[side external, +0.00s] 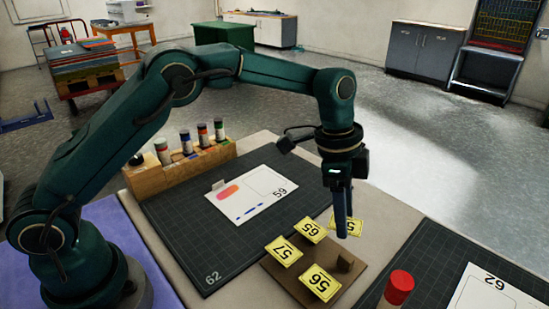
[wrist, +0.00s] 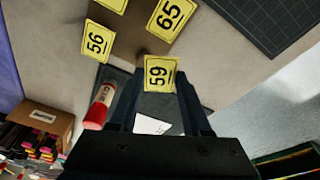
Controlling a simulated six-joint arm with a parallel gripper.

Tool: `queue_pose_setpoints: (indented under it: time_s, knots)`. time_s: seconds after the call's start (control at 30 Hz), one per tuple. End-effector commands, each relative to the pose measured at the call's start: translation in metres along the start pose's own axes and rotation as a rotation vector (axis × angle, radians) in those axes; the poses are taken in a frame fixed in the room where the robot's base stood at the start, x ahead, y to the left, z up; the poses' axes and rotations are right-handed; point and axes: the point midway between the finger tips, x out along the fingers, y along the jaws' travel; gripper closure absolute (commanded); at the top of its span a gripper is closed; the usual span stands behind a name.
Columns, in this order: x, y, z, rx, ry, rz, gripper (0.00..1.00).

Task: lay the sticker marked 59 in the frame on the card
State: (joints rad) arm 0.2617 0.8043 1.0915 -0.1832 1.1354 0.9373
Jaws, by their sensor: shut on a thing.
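My gripper (side external: 342,234) points down at the far right corner of the brown board (side external: 311,257). It is shut on the yellow sticker marked 59 (wrist: 158,78), which shows between the fingertips in the wrist view. In the side view the fingers partly cover this sticker (side external: 353,228); I cannot tell whether it is clear of the board. The white card marked 59 (side external: 252,203) lies on the dark mat (side external: 190,215), left of my gripper. Its outlined frame (side external: 266,180) is empty, beside a red shape and blue marks.
Yellow stickers 65 (side external: 310,229), 57 (side external: 284,251) and 56 (side external: 319,283) lie on the board near a small brown block (side external: 345,262). A red-capped tube (side external: 398,288) stands in front right. Another card marked 62 (side external: 490,290) lies right. A wooden rack (side external: 180,167) holds several tubes behind.

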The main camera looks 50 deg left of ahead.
Motion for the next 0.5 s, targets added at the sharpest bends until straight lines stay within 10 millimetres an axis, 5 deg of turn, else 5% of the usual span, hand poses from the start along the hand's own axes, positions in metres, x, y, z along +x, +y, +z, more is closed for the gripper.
queue_pose_setpoints:
  time_s: [0.3,0.5]
  knots:
    - [-0.019,-0.086,0.100,-0.729,0.014,-0.157,0.79]
    - [-0.035,-0.117,0.167,-1.021,0.025,-0.229,0.79]
